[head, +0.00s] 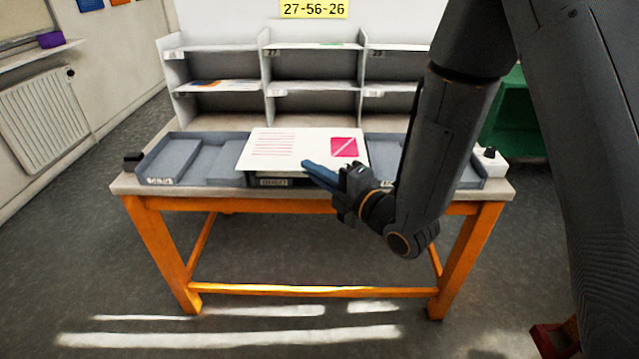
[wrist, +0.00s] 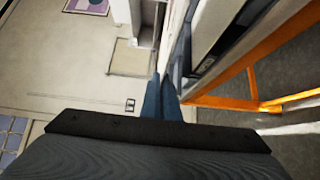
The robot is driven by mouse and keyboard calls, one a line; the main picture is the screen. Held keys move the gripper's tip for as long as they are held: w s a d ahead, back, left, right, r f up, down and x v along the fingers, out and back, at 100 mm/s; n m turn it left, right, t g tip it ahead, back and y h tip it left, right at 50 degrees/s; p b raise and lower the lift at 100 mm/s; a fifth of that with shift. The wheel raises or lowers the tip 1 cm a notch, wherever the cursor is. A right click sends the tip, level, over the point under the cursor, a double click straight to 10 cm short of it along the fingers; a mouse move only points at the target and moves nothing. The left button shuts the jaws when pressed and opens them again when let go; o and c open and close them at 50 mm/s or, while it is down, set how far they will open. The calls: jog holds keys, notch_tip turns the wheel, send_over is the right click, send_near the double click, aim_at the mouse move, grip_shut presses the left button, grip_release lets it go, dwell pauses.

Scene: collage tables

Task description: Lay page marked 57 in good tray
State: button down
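A white page (head: 290,150) with red lines on its left and a magenta square on its right is over the middle grey tray (head: 243,180) in the head view. It looks nearly flat and slightly raised above the tray. My gripper (head: 311,166) is at the page's front edge, right of its middle, with blue fingers nearly together and one lying over the edge. In the wrist view, the fingers (wrist: 163,95) show close together, with the page too edge-on to make out. The page number and tray labels are not readable.
Grey trays stand to the left (head: 172,160) and right (head: 468,172) on the orange-legged table (head: 125,187). A grey shelf unit (head: 265,62) stands behind them, below a yellow sign (head: 314,9). A green bin (head: 508,110) is at the right.

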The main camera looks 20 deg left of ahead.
jog(key=w+a+f+b, duration=0.1)
jog(key=w+f+b, duration=0.7)
jog(key=f, duration=0.1)
jog(key=shift+w+a+f, duration=0.15)
jog(key=shift+w+a, duration=0.05)
jog(key=shift+a, duration=0.05)
dwell(0.4)
jog(key=c, duration=2.5)
grip_release()
jog(key=o, duration=0.5)
jog(key=shift+b+v, duration=0.35)
jog(key=shift+v, duration=3.6)
